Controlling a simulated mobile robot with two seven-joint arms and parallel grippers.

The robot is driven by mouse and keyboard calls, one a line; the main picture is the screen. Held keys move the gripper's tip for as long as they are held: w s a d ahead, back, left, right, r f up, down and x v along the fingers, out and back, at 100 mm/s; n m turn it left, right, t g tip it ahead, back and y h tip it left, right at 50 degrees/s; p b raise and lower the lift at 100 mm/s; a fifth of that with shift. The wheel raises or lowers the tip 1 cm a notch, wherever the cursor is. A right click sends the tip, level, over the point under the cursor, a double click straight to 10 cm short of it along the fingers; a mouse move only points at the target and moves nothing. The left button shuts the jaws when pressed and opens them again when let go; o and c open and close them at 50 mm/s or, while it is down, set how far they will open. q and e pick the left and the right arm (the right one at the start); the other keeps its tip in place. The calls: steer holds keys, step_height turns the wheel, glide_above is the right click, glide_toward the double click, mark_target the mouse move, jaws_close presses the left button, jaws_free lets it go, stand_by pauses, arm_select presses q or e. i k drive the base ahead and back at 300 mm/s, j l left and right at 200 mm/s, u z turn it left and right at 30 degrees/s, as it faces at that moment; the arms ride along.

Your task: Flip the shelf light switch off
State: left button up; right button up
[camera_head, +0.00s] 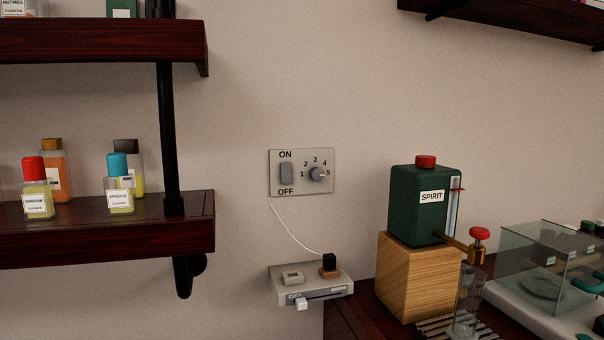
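A grey wall plate (302,186) is fixed to the wall in the middle of the head view. On its left half is a grey rocker switch (286,173), with ON printed above it and OFF below it. I cannot tell for sure which way the rocker is tilted. On the plate's right half is a round grey knob (318,174) with numbers 1 to 5 around it. Neither of my grippers shows in this view.
A dark wooden shelf (110,238) with several capped bottles stands left of the plate. Below the plate is a small white wall unit (312,283). A green SPIRIT tank (420,212) on a wooden block (415,280) and a glass case (535,262) stand at right.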

mark_target(286, 168)
steer(key=z, duration=1.65)
steer(key=k+j, duration=0.3)
steer(key=j, duration=0.15)
